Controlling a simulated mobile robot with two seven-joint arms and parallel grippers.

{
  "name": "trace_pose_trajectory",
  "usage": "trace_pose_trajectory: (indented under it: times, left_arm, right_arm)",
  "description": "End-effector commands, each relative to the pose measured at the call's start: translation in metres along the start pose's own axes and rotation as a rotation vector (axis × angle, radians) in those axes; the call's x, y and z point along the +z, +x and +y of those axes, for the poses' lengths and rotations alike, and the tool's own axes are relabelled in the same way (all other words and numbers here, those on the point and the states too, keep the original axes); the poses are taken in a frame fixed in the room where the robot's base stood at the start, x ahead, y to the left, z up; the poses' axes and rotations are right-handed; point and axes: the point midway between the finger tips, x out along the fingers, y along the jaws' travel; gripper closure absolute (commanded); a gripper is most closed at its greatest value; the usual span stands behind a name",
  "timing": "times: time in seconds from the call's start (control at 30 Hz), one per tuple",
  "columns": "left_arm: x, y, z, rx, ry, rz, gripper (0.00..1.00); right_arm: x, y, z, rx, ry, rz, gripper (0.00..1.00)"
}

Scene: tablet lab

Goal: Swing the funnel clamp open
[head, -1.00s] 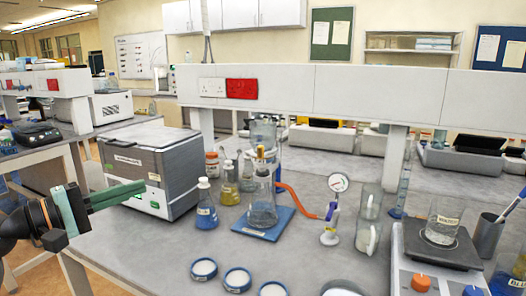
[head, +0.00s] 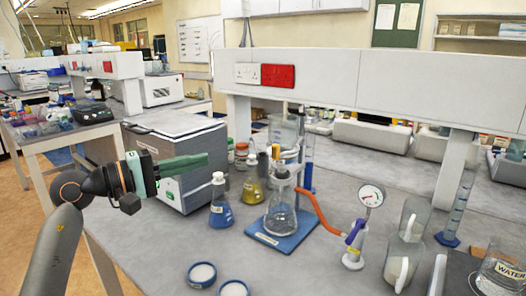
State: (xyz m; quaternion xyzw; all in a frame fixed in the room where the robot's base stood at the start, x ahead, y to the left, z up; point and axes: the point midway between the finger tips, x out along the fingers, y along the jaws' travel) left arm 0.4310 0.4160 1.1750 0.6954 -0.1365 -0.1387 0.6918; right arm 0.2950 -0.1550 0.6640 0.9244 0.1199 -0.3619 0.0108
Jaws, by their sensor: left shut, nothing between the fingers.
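A clear conical flask (head: 281,217) stands upright on a blue base (head: 287,240). A clear cup-shaped vessel, perhaps the funnel (head: 284,132), shows above and behind the flask. A small orange part, perhaps the funnel clamp (head: 276,153), sits near the flask's top; it is too small to tell whether it is open. An orange hose (head: 320,210) runs from the flask to a gauge pump. My left gripper (head: 204,160) has green fingers, shut and empty, in front of the grey box and to the left of the flask, apart from it. My right gripper is not in view.
A grey lidded box (head: 178,135) stands behind my left gripper. A blue-liquid flask (head: 221,205) and a yellow-liquid flask (head: 253,182) stand between the gripper and the clear flask. The gauge pump (head: 355,240) and a glass jug (head: 402,250) stand to the right. Round dishes (head: 202,274) lie in front.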

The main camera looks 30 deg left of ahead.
Motion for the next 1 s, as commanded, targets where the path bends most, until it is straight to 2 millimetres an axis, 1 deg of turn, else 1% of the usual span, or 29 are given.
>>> trace_pose_trajectory:
  times: [0.27, 0.37, 0.43, 0.6, 0.8, 0.93, 0.97, 1.0]
  left_arm:
    - [0.0, 0.001, 0.0, 0.0, -0.001, 0.0, 1.0]
    - [0.0, 0.007, 0.001, 0.0, -0.002, -0.001, 1.0]
    - [0.0, 0.014, 0.003, 0.002, -0.003, -0.001, 1.0]
    - [0.0, 0.04, 0.004, 0.001, -0.004, -0.002, 1.0]
    - [0.0, 0.076, 0.005, 0.002, -0.002, -0.002, 1.0]
    - [0.0, 0.1, 0.005, 0.004, -0.005, -0.002, 1.0]
    - [0.002, 0.105, 0.005, 0.003, -0.003, -0.003, 1.0]
    - [0.009, 0.11, 0.005, 0.002, -0.003, -0.004, 1.0]
  right_arm:
    - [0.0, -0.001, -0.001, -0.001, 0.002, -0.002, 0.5]
    - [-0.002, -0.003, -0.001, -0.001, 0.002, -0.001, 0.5]
    - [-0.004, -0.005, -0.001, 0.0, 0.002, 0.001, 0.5]
    - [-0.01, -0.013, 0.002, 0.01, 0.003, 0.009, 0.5]
    - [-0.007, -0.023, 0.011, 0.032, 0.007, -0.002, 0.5]
    - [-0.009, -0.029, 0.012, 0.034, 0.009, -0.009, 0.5]
    - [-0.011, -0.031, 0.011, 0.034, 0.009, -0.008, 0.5]
    - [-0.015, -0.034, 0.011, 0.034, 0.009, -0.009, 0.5]
